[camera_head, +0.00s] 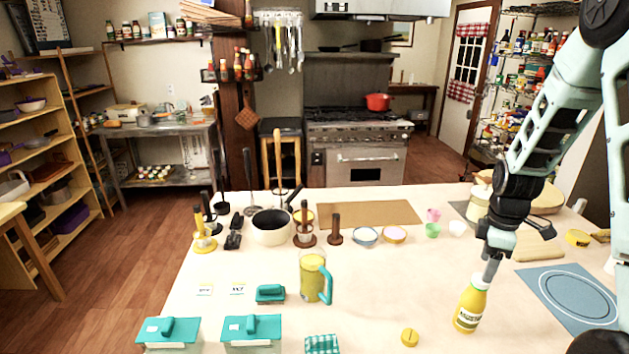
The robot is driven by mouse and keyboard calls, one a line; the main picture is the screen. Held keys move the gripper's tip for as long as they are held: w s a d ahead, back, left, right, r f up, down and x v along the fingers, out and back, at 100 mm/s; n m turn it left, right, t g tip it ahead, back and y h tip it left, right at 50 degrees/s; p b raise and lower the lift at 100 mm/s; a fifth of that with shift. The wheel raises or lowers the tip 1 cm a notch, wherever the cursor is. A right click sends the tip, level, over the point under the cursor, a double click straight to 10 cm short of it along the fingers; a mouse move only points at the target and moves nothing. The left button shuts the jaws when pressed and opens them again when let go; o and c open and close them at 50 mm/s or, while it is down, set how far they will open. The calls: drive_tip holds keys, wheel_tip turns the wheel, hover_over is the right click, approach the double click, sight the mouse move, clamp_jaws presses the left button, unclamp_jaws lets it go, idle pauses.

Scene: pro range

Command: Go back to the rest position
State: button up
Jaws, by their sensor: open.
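My arm comes in from the right side of the head view. My gripper (491,268) points down over the right part of the white table (225,300), just above a yellow bottle (470,305) with a light cap. The bottle stands upright on the table. The fingers are small in this view and sit close over the bottle's top; whether they touch it cannot be told. The gripper is open.
A yellow pitcher (313,277) with a teal handle stands left of the bottle. A yellow lid (410,338) lies in front. A blue mat (570,296) lies right. Pots and bowls line the back. Teal boxes (168,331) stand front left.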

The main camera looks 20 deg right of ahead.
drive_tip(key=a+r+b, duration=0.2)
drive_tip(key=a+b, duration=0.4)
drive_tip(key=a, duration=1.9)
drive_tip(key=s+a+m+b, duration=0.1)
drive_tip(key=s+a+b, duration=0.4)
drive_tip(key=s+a, duration=1)
drive_tip(key=shift+s+a+f+y+b, duration=0.3)
drive_tip(key=shift+s+a+f, duration=0.05)
drive_tip(key=shift+s, duration=0.7)
